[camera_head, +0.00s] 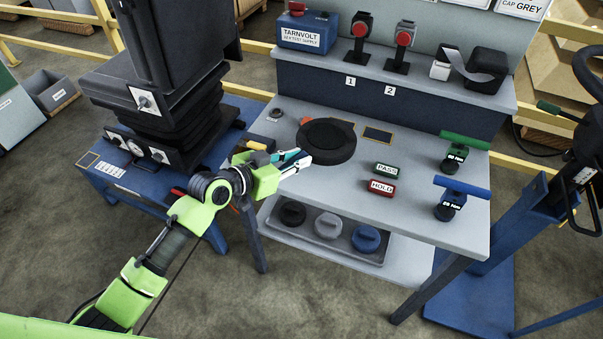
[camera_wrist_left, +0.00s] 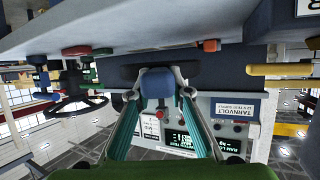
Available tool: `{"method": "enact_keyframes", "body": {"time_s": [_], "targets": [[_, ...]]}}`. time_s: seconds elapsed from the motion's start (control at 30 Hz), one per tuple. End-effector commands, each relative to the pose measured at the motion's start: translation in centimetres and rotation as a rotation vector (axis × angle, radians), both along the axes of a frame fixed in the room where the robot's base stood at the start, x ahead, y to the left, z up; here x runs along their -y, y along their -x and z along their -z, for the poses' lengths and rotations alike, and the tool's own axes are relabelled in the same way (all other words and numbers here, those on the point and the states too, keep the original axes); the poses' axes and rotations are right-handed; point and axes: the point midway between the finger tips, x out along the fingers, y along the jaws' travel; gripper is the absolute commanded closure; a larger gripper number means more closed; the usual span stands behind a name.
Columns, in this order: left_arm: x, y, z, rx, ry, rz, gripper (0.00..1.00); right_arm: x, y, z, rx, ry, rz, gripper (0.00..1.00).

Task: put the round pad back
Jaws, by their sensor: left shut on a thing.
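The round pad (camera_head: 327,141) is a thick black disc with a raised rim, at the left part of the grey bench top (camera_head: 420,180). My left gripper (camera_head: 304,158) reaches in from the left, with its fingertips at the pad's near left edge. In the left wrist view, the fingers (camera_wrist_left: 158,90) close around a dark blue-grey piece, and that view is upside down. I cannot tell whether the pad touches the bench or hangs just above it. My right gripper is not in view.
A green PASS block (camera_head: 386,168) and a red HOLD block (camera_head: 381,187) lie right of the pad. Green-handled (camera_head: 465,141) and blue-handled (camera_head: 461,188) tools stand further right. A tray (camera_head: 326,236) of round caps sits below. A black bellows seat base (camera_head: 160,115) stands left.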

Motion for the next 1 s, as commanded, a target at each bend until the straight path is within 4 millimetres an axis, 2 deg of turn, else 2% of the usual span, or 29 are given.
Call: {"method": "enact_keyframes", "body": {"time_s": [0.27,0.5,0.77,0.8,0.83,1.0], "targets": [[1.4,0.1,1.5,0.004,0.006,-0.001,1.00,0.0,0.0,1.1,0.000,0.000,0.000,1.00],[1.2,0.1,4.2,0.007,0.004,-0.003,1.00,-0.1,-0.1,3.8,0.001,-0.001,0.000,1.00],[1.2,0.1,4.2,0.007,0.003,-0.002,1.00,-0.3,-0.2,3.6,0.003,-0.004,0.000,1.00],[1.2,0.2,4.5,0.000,-0.001,-0.002,0.73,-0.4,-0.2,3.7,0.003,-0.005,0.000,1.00],[1.2,0.2,4.5,0.000,-0.001,-0.002,0.65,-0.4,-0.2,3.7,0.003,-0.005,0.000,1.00],[1.2,0.2,4.5,0.000,-0.001,-0.002,0.64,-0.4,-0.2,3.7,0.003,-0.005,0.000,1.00]]}}
